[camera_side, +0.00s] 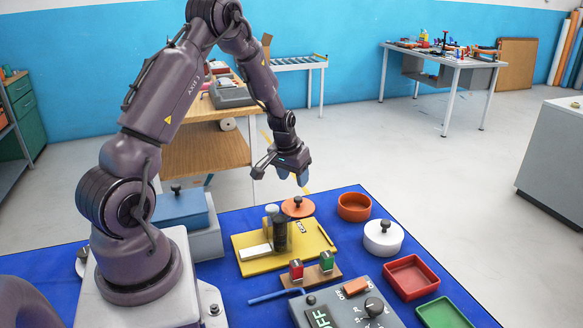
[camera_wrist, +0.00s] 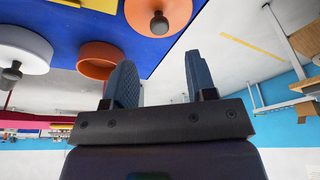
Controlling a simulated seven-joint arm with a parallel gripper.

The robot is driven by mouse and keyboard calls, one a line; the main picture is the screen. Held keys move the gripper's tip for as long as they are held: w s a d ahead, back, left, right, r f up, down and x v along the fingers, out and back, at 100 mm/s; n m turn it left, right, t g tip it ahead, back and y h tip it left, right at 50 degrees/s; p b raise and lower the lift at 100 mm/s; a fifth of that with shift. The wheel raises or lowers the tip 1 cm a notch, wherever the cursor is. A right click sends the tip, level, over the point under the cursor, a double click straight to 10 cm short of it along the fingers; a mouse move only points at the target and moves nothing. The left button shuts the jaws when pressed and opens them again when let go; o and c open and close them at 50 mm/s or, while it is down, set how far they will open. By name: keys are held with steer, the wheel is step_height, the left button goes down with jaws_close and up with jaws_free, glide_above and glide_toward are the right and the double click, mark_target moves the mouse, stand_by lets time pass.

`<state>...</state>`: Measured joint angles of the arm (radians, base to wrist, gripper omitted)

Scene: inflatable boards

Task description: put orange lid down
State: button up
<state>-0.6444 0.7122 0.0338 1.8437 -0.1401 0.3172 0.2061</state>
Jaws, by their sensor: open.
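The orange lid (camera_side: 296,208) with its dark knob lies on the blue mat (camera_side: 352,188), just behind the yellow board in the side view. In the wrist view the lid (camera_wrist: 140,12) is at the top edge, partly cut off, knob toward the camera. My gripper (camera_side: 293,178) is above the lid and apart from it. In the wrist view its fingers (camera_wrist: 160,62) are spread with nothing between them. An orange round bowl (camera_side: 354,207) stands open on the mat right of the lid; it also shows in the wrist view (camera_wrist: 98,58).
A white lidded pot (camera_side: 383,241) stands right of the yellow board (camera_side: 262,264). Red (camera_side: 411,277) and green (camera_side: 443,313) trays lie farther right. A grey panel (camera_side: 340,306) with a knob and a small block stand (camera_side: 312,276) are in front.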

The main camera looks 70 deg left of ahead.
steer(key=s+d+r+m+t, duration=0.1)
steer(key=s+d+r+m, duration=0.1)
steer(key=d+r, duration=0.75)
steer(key=s+d+r+m+t, duration=0.1)
steer(key=d+r+m, duration=0.1)
steer(key=d+r, duration=0.7)
steer(key=s+d+r+m+h, duration=0.1)
steer(key=s+d+r, duration=0.2)
steer(key=s, duration=0.3)
steer(key=s+d+r+m+t, duration=0.1)
steer(key=s+d+r, duration=0.2)
steer(key=s+d, duration=0.3)
steer(key=shift+s+d+r+m+h, duration=0.15)
steer(key=shift+s+r+m+h, duration=0.1)
steer(key=shift+s+m+h, duration=0.2)
